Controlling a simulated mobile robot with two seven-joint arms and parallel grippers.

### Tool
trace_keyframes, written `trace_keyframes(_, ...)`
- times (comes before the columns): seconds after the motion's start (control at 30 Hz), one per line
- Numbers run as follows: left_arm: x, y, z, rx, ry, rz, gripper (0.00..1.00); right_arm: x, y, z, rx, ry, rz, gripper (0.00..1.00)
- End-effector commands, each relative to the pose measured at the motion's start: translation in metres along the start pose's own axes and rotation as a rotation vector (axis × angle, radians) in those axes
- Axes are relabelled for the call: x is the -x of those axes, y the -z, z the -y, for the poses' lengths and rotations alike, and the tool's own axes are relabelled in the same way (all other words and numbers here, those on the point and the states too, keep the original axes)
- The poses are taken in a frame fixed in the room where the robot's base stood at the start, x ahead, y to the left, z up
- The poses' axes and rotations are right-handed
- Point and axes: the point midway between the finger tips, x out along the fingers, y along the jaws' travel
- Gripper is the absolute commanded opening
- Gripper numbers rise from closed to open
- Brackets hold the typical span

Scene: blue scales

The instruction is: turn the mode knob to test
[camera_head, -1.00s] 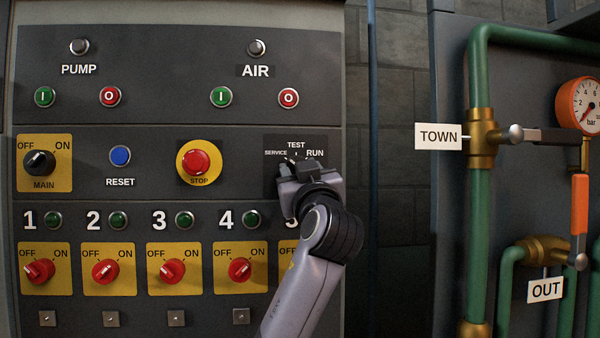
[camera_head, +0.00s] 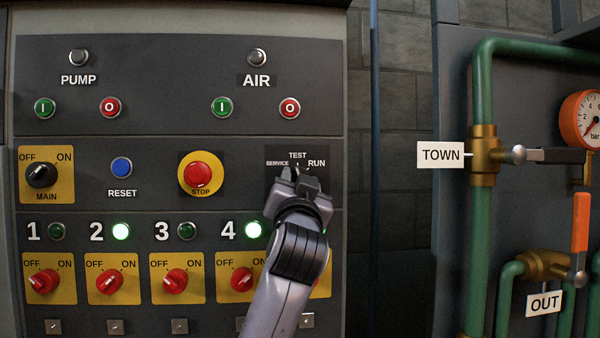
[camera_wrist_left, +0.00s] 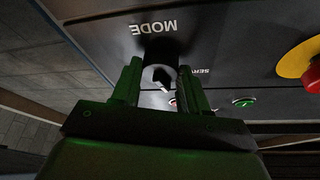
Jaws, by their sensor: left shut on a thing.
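The mode knob (camera_wrist_left: 160,75) is black with a white pointer end and shows between my left fingers in the left wrist view. My left gripper (camera_wrist_left: 162,85) is shut on it, one finger on each side. Seen upside down there, the pointer aims roughly up the panel, perhaps leaning slightly toward SERVICE; its exact mark is hard to tell. In the head view my left gripper (camera_head: 297,177) covers the knob, just below the mode plate's TEST label (camera_head: 297,155). SERVICE (camera_head: 277,163) is to its left and RUN (camera_head: 317,163) to its right. My right gripper is not in view.
The red stop button (camera_head: 198,174) is left of the mode plate, with the blue reset button (camera_head: 121,168) beyond. Red numbered switches (camera_head: 242,281) line the row below, the last partly behind my arm. Green pipes (camera_head: 482,230) stand at the right.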

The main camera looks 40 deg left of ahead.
Motion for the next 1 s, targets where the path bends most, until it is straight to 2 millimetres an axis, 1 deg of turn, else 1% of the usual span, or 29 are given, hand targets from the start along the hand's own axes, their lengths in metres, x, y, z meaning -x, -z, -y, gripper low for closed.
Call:
trace_keyframes(0.03,-0.001,0.003,0.002,-0.038,-0.017,0.003,0.13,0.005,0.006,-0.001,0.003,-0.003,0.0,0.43)
trace_keyframes(0.07,-0.001,0.003,0.002,-0.06,-0.026,0.003,0.13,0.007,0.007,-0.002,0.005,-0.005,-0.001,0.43)
trace_keyframes(0.2,-0.001,0.003,0.003,-0.152,-0.064,0.003,0.13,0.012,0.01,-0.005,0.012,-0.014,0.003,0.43)
trace_keyframes(0.43,-0.001,0.002,0.003,-0.254,-0.107,0.003,0.13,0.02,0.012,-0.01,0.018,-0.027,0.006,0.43)
trace_keyframes(0.63,0.0,0.001,0.002,-0.296,-0.125,0.003,0.13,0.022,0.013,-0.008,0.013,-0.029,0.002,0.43)
trace_keyframes(1.0,0.0,-0.001,0.002,-0.306,-0.13,0.003,0.13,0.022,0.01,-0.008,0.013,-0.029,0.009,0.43)
